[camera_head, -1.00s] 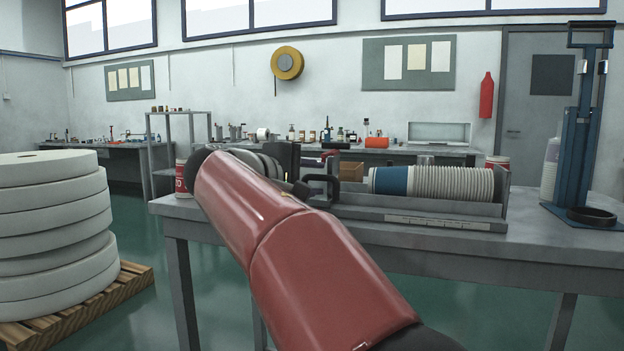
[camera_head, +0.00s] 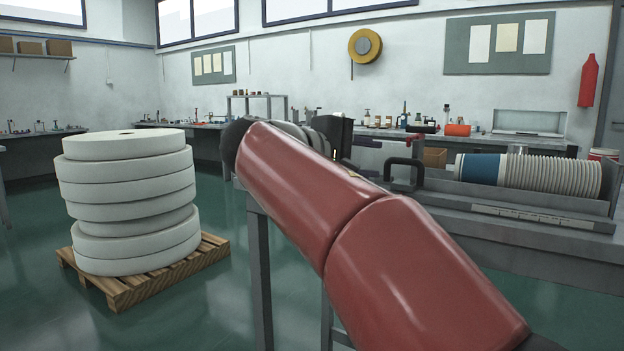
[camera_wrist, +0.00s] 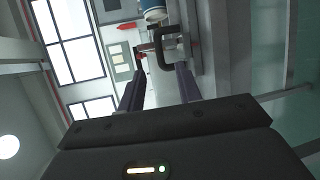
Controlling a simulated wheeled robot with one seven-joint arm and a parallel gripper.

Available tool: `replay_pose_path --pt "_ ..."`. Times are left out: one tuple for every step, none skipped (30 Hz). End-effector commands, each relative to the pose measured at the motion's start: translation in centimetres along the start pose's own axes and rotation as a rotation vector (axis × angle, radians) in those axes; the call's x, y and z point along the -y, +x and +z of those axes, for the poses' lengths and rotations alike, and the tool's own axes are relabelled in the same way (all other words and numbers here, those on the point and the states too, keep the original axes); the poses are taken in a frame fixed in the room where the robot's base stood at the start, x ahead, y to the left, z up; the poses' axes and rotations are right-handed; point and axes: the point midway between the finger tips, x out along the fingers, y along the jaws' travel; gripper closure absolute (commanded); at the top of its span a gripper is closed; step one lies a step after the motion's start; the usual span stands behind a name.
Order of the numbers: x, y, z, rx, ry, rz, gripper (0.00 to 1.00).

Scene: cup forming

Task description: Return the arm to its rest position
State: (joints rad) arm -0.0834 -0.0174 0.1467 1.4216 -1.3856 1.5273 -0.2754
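My arm (camera_head: 345,205) is red and reaches from the lower right of the head view up toward the upper left, in front of the grey workbench. In the wrist view my gripper (camera_wrist: 162,70) shows two dark fingers standing apart with nothing held between them. A black handle (camera_wrist: 164,48) appears beyond the fingertips, and a gap to it cannot be judged. In the head view the handle (camera_head: 404,164) is just right of my arm, and my fingers are mostly hidden behind the arm.
Stacked white rolls (camera_head: 125,190) stand on a wooden pallet (camera_head: 125,292) at left. Green floor lies between pallet and bench.

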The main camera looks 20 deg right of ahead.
Motion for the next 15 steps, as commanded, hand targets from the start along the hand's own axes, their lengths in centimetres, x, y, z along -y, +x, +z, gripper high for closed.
replay_pose_path --pt "0.0 0.0 0.0 0.000 0.000 0.000 0.66" --pt "0.1 0.0 0.0 -0.001 0.000 -0.003 0.66" --pt "0.4 0.1 0.2 -0.006 0.000 -0.012 0.66" --pt "0.8 0.1 0.3 -0.013 0.000 -0.025 0.66" --pt "1.4 0.1 0.5 -0.024 0.001 -0.043 0.66" --pt "2.5 0.2 1.0 -0.044 0.004 -0.079 0.66" --pt "3.6 0.2 1.4 -0.063 0.009 -0.116 0.66" --pt "5.0 0.2 1.9 -0.084 0.015 -0.159 0.66" --pt "7.3 0.1 2.6 -0.116 0.028 -0.231 0.66" --pt "9.3 -0.1 3.3 -0.140 0.044 -0.291 0.66" --pt "11.4 -0.3 4.1 -0.164 0.063 -0.357 0.66" --pt "14.3 -0.8 5.0 -0.195 0.097 -0.448 0.66" --pt "16.5 -1.3 5.8 -0.216 0.125 -0.516 0.66" --pt "18.6 -1.9 6.5 -0.233 0.158 -0.586 0.66" --pt "21.4 -2.7 7.4 -0.251 0.205 -0.677 0.66"
